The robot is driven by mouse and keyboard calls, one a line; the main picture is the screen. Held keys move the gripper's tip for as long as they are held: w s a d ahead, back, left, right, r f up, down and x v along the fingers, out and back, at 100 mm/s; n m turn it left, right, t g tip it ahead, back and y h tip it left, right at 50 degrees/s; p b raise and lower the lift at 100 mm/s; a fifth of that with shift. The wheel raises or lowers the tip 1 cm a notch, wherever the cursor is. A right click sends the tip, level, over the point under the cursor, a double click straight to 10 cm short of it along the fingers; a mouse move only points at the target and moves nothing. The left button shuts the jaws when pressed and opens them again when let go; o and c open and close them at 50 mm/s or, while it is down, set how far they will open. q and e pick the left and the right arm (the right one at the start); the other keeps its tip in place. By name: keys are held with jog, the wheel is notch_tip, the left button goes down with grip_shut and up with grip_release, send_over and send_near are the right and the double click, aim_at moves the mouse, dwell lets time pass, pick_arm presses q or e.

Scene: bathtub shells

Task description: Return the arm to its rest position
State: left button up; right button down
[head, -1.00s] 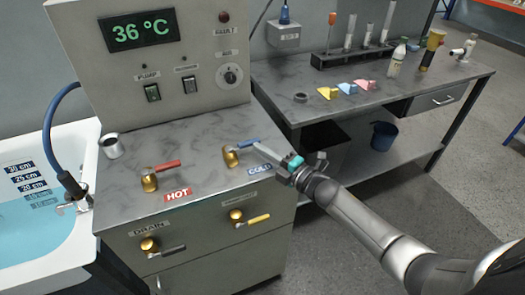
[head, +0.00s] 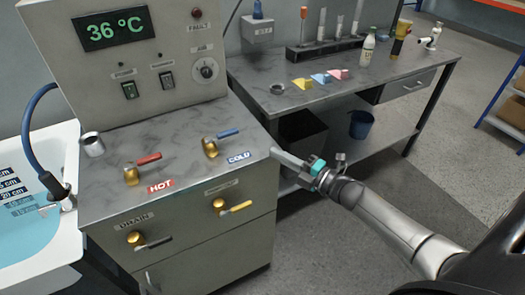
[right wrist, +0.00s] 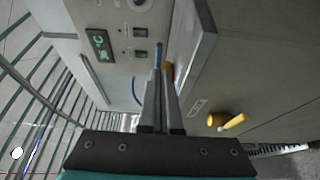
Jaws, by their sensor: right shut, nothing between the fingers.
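My right arm comes in from the lower right of the head view. Its gripper (head: 278,153) is shut and empty, just off the right edge of the control cabinet (head: 180,145), below and right of the COLD label (head: 239,157). The blue COLD lever (head: 226,133) stands apart from the fingers on the cabinet top. In the right wrist view the shut fingers (right wrist: 160,80) point toward the cabinet, with the blue lever (right wrist: 158,52) showing beyond their tips. My left gripper is not in view.
The red HOT lever (head: 148,158), the drain handle (head: 155,243) and a yellow handle (head: 236,208) sit on the cabinet. A bathtub (head: 60,250) with blue water stands at left. The lab bench (head: 340,95) is behind the arm. Open floor (head: 340,250) lies below the arm.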

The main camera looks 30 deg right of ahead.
jog(key=s+d+f+m+g+h, duration=0.1)
jog(key=s+f+m+g+h, duration=0.2)
jog(key=s+f+m, duration=0.7)
jog(key=s+f+m+g+h, duration=0.2)
jog(key=s+f+g+h, duration=0.15)
jog(key=f, duration=1.25)
jog(key=s+a+f+m+g, duration=0.2)
jog(key=s+a+f+g, duration=0.1)
jog(key=s, duration=0.6)
jog(key=s+a+f+m+g, duration=0.3)
jog(key=s+a+f, duration=0.2)
jog(key=s+f, duration=0.3)
jog(key=s+a+f+m+g, duration=0.3)
jog(key=s+a+f, duration=0.1)
jog(key=s, duration=0.7)
jog(key=shift+s+a+f+b, duration=0.2)
jog(key=shift+s+f+b, duration=0.1)
jog(key=shift+f+b, duration=0.25)
